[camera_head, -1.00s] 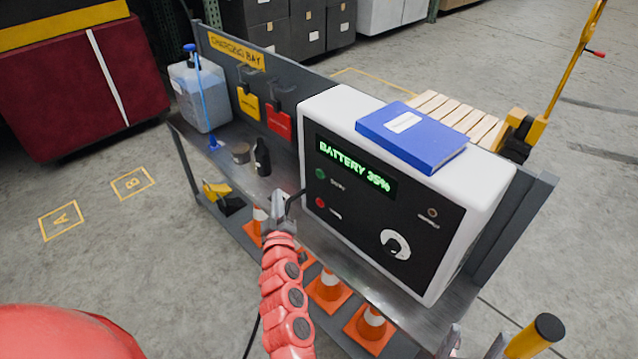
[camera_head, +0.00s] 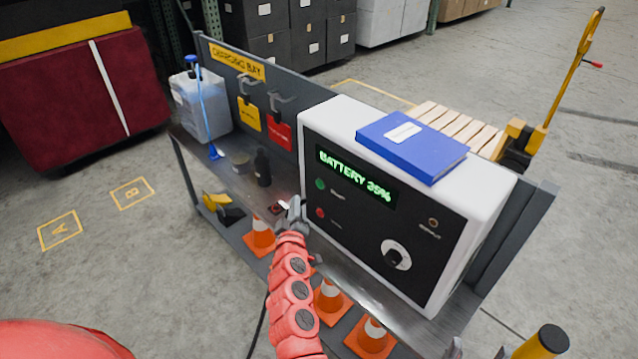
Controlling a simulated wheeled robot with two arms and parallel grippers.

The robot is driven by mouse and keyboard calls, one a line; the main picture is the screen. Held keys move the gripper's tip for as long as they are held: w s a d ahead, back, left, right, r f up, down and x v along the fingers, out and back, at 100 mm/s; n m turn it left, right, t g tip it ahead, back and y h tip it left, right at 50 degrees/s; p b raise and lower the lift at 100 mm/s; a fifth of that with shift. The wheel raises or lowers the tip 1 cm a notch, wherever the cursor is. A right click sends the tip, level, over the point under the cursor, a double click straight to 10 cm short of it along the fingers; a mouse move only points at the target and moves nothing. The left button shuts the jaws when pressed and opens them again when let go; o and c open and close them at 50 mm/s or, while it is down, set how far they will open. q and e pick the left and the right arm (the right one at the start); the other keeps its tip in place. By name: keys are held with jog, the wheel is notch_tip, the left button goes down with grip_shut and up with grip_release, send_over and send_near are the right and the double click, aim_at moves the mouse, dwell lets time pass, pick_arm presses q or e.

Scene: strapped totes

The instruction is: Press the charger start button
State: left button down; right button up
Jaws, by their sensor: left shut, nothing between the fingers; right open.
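The white charger (camera_head: 487,187) stands on the bench with a dark front panel and a green "BATTERY 35%" display (camera_head: 354,176). Below the display are a green button (camera_head: 320,184) and a red button (camera_head: 320,212); their small labels are too blurred to read. A white and black dial (camera_head: 396,254) sits lower right on the panel. My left gripper (camera_head: 293,206) is shut and empty, just left of the panel near the red button. I cannot tell whether it touches the panel. My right gripper (camera_head: 476,349) is open at the bottom edge, partly cut off.
A blue binder (camera_head: 411,144) lies on the charger. A dark bottle (camera_head: 262,167), a tin (camera_head: 240,163) and a jug (camera_head: 201,104) stand on the bench (camera_head: 225,181) to the left. Orange cones (camera_head: 329,298) sit on the lower shelf. A yellow post (camera_head: 540,345) stands lower right.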

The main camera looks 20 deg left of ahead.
aim_at(320, 184)
pick_arm(q)
jog(key=w+d, duration=0.1)
jog(key=w+d+p, duration=0.1)
jog(key=w, duration=0.1)
jog(key=w+d+p, duration=0.1)
jog(key=w, duration=0.1)
jog(key=shift+w, duration=0.1)
dwell(2.1)
jog(key=shift+w+d+p, duration=0.15)
jog(key=shift+w+p, duration=0.15)
